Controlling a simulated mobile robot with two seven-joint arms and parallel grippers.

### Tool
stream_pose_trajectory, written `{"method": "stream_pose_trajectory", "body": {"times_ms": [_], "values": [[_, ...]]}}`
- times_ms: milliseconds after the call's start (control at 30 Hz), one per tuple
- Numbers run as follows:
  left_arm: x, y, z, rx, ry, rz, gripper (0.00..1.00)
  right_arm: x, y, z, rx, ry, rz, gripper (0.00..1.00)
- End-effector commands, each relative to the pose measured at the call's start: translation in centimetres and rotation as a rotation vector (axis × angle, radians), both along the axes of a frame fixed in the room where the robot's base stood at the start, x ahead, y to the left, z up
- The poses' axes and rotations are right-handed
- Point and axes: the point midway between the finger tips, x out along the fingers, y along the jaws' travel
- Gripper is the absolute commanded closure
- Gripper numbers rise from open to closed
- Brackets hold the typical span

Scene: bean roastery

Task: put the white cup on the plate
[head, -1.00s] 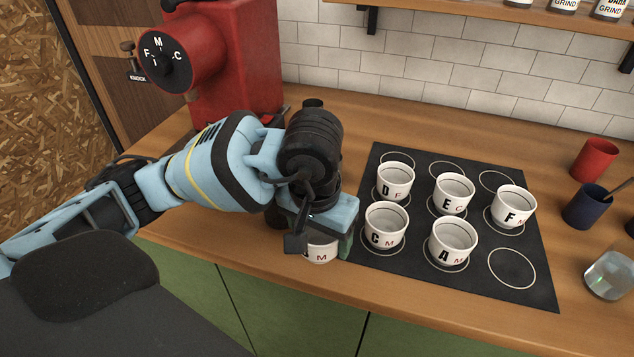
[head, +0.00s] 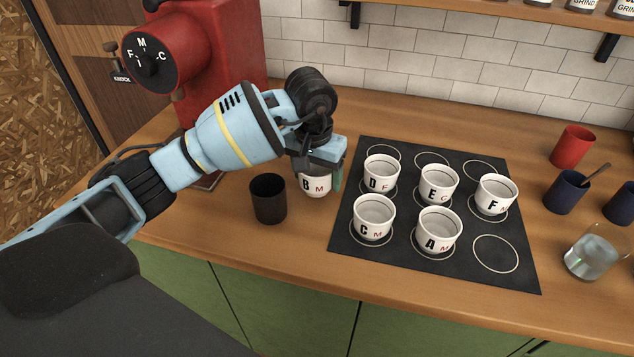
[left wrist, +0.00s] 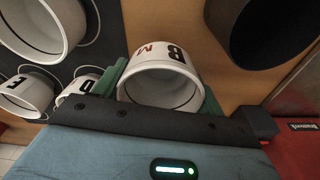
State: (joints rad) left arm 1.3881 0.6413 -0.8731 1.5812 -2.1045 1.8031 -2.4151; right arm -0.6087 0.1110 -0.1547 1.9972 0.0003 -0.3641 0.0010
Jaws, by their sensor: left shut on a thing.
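My left gripper (head: 322,170) is shut on a white cup marked B and M (head: 314,186), left of the dark ringed mat (head: 440,270). In the left wrist view the cup (left wrist: 160,82) sits between green finger pads. I cannot tell whether its base touches the counter. Several other white cups stand upright on the mat: D (head: 380,172), E (head: 438,185), F (head: 494,196), C (head: 373,218) and A (head: 438,231). No ordinary plate shows; the flat mat is the only plate-like thing. My right gripper is not in view.
A black cup (head: 268,200) stands just left of the held cup. A red grinder (head: 225,60) is behind my arm. A red cup (head: 573,146), a blue cup (head: 565,192) and a glass (head: 593,254) stand at the right. The mat's front-right ring (head: 495,253) is empty.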

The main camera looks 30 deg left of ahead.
Motion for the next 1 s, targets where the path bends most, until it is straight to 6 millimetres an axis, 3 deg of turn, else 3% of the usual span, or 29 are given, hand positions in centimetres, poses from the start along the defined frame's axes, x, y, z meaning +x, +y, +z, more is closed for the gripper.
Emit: {"method": "stream_pose_trajectory", "body": {"times_ms": [300, 533, 967, 1000], "values": [[1.0, 0.4, -0.1, -0.002, 0.0, 0.002, 0.62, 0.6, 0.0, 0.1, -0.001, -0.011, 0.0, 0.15], [0.8, 0.3, -3.2, -0.001, -0.001, 0.0, 0.62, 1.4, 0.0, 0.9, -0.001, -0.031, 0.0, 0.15], [0.8, 0.4, -4.0, 0.0, -0.001, 0.0, 0.62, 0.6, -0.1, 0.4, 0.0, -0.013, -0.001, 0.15], [0.8, 0.4, -4.0, 0.0, -0.001, 0.0, 0.26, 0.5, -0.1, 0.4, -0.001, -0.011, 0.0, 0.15]]}}
